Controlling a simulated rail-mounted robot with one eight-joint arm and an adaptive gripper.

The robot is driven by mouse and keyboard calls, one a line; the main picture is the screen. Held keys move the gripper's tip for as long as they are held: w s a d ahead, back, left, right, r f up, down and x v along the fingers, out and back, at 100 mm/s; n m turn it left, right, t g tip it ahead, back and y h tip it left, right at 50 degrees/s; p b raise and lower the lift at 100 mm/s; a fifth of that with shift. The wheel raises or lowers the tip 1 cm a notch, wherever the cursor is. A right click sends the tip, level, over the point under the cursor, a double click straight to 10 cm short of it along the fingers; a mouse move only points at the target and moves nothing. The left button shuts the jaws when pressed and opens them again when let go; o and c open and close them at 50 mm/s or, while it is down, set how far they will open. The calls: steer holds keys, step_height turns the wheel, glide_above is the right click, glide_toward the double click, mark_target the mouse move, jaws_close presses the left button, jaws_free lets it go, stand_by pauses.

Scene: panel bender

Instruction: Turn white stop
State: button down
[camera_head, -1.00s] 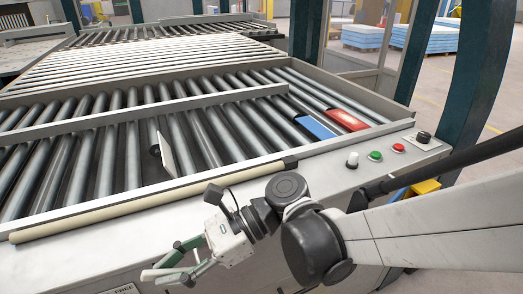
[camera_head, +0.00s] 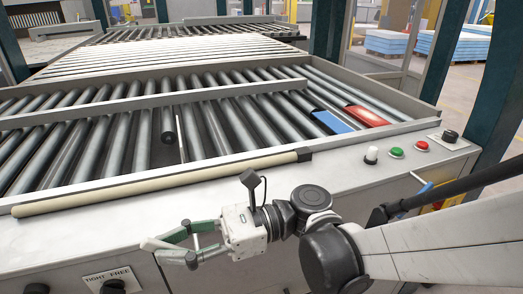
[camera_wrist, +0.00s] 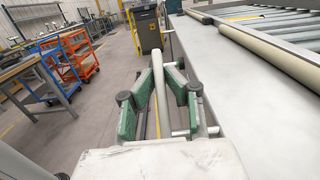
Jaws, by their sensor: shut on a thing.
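The white stop (camera_head: 181,139) stands up between the rollers. It shows almost edge-on as a thin pale strip, beside a black cylinder (camera_head: 168,127). My gripper (camera_head: 170,246) is in front of the machine's front panel, apart from the stop, pointing left. Its green fingers are shut on a pale lever (camera_head: 155,244). In the wrist view the pale lever (camera_wrist: 159,80) runs between the fingers of the gripper (camera_wrist: 160,100). Where the lever joins the machine is not clear.
A long cream bar (camera_head: 150,184) runs along the table's front edge. A white knob (camera_head: 371,155), green button (camera_head: 396,152) and red button (camera_head: 421,146) sit at right. Blue (camera_head: 331,121) and red (camera_head: 366,116) pieces lie on the rollers. A TIGHT/FREE label (camera_head: 107,276) is below.

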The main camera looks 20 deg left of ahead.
steer(key=c, duration=1.8)
jaws_free()
steer(key=v, duration=1.2)
steer(key=shift+r, duration=0.1)
steer(key=w+d+f+n+t+h+p, duration=0.2)
steer(key=w+d+t+h, duration=0.15)
steer(key=d+t, duration=0.3)
steer(key=w+d+f+n+t+h+p, duration=0.1)
steer(key=w+d+n+t+h+p, duration=0.2)
steer(key=d+t, duration=0.4)
steer(key=d+r+n+t+h, duration=0.1)
steer(key=d+n+h, duration=0.1)
steer(key=d, duration=0.4)
steer(key=s+d+r+n+t+h+p, duration=0.1)
steer(key=d+n+h, duration=0.1)
steer(key=d, duration=0.4)
steer(key=d+r+n+t+h+p, duration=0.1)
steer(key=d+n+t+h, duration=0.1)
steer(key=d+h, duration=0.2)
steer(key=shift+s+d+r+h, duration=0.15)
steer(key=shift+s+d, duration=0.05)
steer(key=shift+d, duration=0.4)
steer(key=shift+s+d+r+h, duration=0.1)
steer(key=shift+s+d+r, duration=0.05)
steer(key=shift+d, duration=0.45)
